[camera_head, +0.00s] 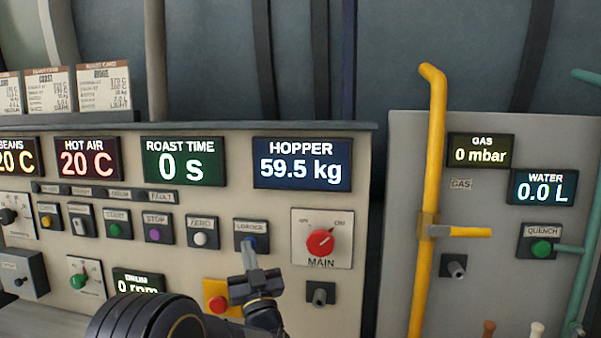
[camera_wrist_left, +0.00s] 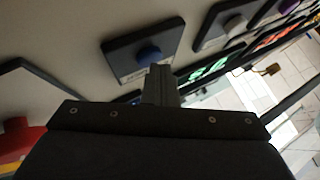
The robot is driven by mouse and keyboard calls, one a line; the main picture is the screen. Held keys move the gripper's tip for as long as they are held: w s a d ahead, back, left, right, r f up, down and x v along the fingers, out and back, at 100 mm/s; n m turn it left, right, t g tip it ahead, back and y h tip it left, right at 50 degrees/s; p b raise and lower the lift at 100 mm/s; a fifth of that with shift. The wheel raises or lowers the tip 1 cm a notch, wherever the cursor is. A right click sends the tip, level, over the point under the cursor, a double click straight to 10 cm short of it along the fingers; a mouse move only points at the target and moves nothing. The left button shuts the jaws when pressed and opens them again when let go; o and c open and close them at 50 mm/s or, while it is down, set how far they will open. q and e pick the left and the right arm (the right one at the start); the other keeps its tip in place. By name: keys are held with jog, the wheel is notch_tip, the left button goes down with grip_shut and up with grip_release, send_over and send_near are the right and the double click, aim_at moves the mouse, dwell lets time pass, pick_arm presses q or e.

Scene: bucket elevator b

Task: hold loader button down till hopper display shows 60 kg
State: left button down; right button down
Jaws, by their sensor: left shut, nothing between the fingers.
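The hopper display (camera_head: 302,164) is a blue panel that reads 59.5 kg. The loader button is blue (camera_head: 250,242), on a dark plate below the display, and is partly covered by my fingertips in the head view. The button also shows in the left wrist view (camera_wrist_left: 149,53), just beyond the fingertips. My left gripper (camera_head: 249,257) is shut and empty, with its tips at the button; it also shows in the left wrist view (camera_wrist_left: 160,72). I cannot tell whether the tips touch the button or press it in. My right gripper is not in view.
The red MAIN knob (camera_head: 320,241) is right of the loader button, and the white ZERO button (camera_head: 200,239) is left of it. A red button on yellow (camera_head: 217,304) is below left. A yellow gas pipe (camera_head: 430,180) stands on the right panel.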

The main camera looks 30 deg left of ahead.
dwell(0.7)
pick_arm(q)
jog(key=shift+s+d+b, duration=0.25)
jog(key=shift+s+b, duration=0.15)
jog(key=shift+s, duration=0.4)
jog(key=s, duration=0.1)
jog(key=s+d+b, duration=0.1)
jog(key=s, duration=0.2)
jog(key=shift+s+d, duration=0.25)
jog(key=shift+s, duration=0.15)
